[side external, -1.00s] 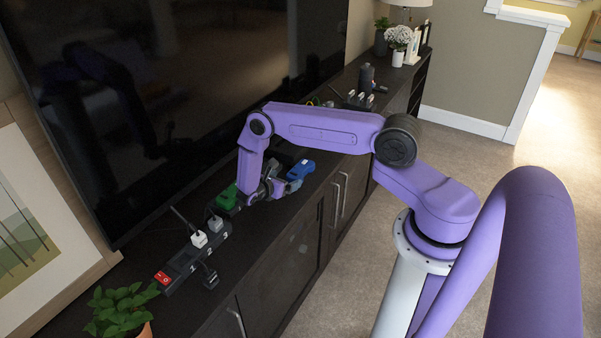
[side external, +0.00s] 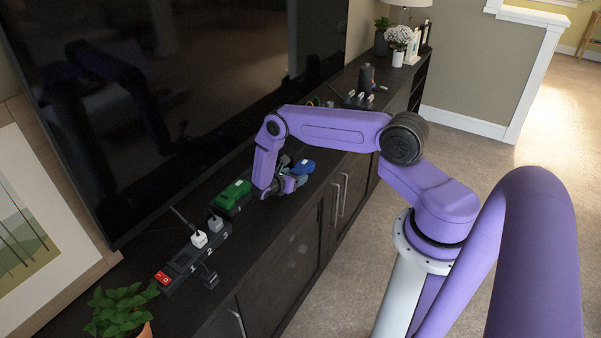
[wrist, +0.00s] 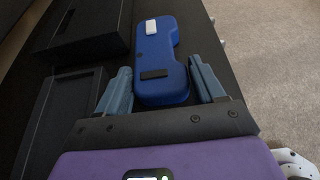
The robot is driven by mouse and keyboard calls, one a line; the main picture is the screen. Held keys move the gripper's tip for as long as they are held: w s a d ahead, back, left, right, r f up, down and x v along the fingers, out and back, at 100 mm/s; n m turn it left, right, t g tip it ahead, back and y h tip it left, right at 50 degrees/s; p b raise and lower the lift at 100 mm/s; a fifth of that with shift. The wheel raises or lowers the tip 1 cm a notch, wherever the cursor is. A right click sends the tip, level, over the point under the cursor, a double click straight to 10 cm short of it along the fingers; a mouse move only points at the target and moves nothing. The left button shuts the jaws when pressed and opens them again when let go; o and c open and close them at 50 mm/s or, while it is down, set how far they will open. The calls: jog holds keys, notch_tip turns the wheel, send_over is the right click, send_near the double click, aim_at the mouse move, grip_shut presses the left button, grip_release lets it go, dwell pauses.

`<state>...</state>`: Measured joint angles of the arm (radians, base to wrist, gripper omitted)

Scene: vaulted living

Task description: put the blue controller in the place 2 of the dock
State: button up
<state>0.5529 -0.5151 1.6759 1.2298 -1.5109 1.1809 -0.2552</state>
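The blue controller (side external: 302,168) lies on the dark cabinet top, just beyond my gripper (side external: 284,184). In the wrist view the blue controller (wrist: 160,62) has a white patch at its far end and a dark patch at its near end. My gripper (wrist: 161,66) is open, with its near end between the two blue-grey fingers. There are gaps on both sides, so it is not gripped. The green controller (side external: 233,193) sits on a dark base left of my gripper. Dark box-like structures (wrist: 60,115) lie left of the fingers; I cannot tell whether they are the dock.
A power strip (side external: 183,264) numbered 1, 2, 3 with a red switch and plugs stands at the left. A potted plant (side external: 120,313) is in front of it. The television (side external: 180,90) stands close behind. A dark bottle (side external: 366,77) is farther along the cabinet.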

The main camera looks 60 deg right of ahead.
jog(key=c, duration=0.6)
jog(key=shift+o, duration=0.2)
jog(key=shift+r, duration=0.1)
jog(key=shift+r, duration=0.8)
jog(key=s+a+r, duration=0.7)
jog(key=s+r, duration=0.4)
jog(key=s, duration=0.1)
jog(key=w+a+r+n+t+y, duration=0.2)
jog(key=a+r+n+t, duration=0.4)
jog(key=a, duration=0.4)
jog(key=w+a+r+n+t+y, duration=0.3)
jog(key=a+r+n+t+y, duration=0.2)
jog(key=a+r, duration=0.3)
jog(key=shift+a+n+t, duration=0.4)
jog(key=shift+a+n, duration=0.2)
jog(key=shift+a, duration=0.3)
